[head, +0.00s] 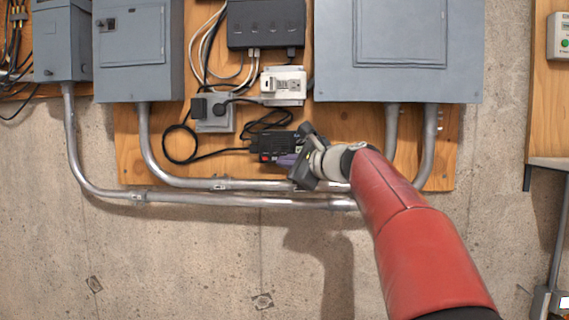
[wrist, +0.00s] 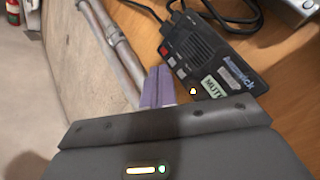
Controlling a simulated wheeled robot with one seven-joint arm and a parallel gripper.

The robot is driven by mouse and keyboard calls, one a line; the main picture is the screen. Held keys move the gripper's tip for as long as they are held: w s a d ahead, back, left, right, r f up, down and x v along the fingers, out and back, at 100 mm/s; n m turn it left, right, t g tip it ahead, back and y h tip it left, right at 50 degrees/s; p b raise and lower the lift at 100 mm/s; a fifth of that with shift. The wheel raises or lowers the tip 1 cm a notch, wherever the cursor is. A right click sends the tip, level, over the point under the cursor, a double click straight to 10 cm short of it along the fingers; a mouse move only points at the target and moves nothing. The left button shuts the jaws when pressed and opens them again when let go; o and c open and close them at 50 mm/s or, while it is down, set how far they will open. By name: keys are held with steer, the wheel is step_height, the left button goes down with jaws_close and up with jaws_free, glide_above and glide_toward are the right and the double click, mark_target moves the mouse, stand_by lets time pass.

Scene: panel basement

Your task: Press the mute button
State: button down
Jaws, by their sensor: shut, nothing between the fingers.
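A black control box (head: 272,142) with a cord is mounted on the wooden board. A pale label reading "MUTE" (wrist: 212,88) is beside the triangle. Which control is the mute button I cannot tell for sure. My gripper (head: 284,160) is shut and empty, its purple fingers (wrist: 158,75) beside the box's left edge in the wrist view. Contact cannot be made out.
Metal conduits (head: 250,201) run just below the box and show left of my fingers in the wrist view. A large grey cabinet (head: 398,80) is upper right.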

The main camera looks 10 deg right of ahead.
steer(key=shift+s+a+b, duration=0.25)
steer(key=shift+s, duration=0.45)
steer(key=shift+s+a+b, duration=0.2)
steer(key=shift+s, duration=0.5)
steer(key=s+a+f+n+g+h, duration=0.25)
steer(key=s+f+n, duration=0.25)
steer(key=s+f, duration=0.35)
steer(key=s+a+f+n+g+h, duration=0.1)
steer(key=s+a+f+n+g, duration=0.15)
steer(key=s+f+n, duration=0.45)
steer(key=s+d+f+n+g+h, duration=0.2)
steer(key=s+f+n, duration=0.2)
steer(key=s+f, duration=0.6)
steer(key=s+d+f+n+g+h, duration=0.2)
steer(key=s+f+n, duration=0.2)
steer(key=s+f, duration=0.6)
steer(key=shift+d+f+n+g, duration=0.25)
steer(key=shift+f+n+g, duration=0.05)
steer(key=shift+f, duration=0.4)
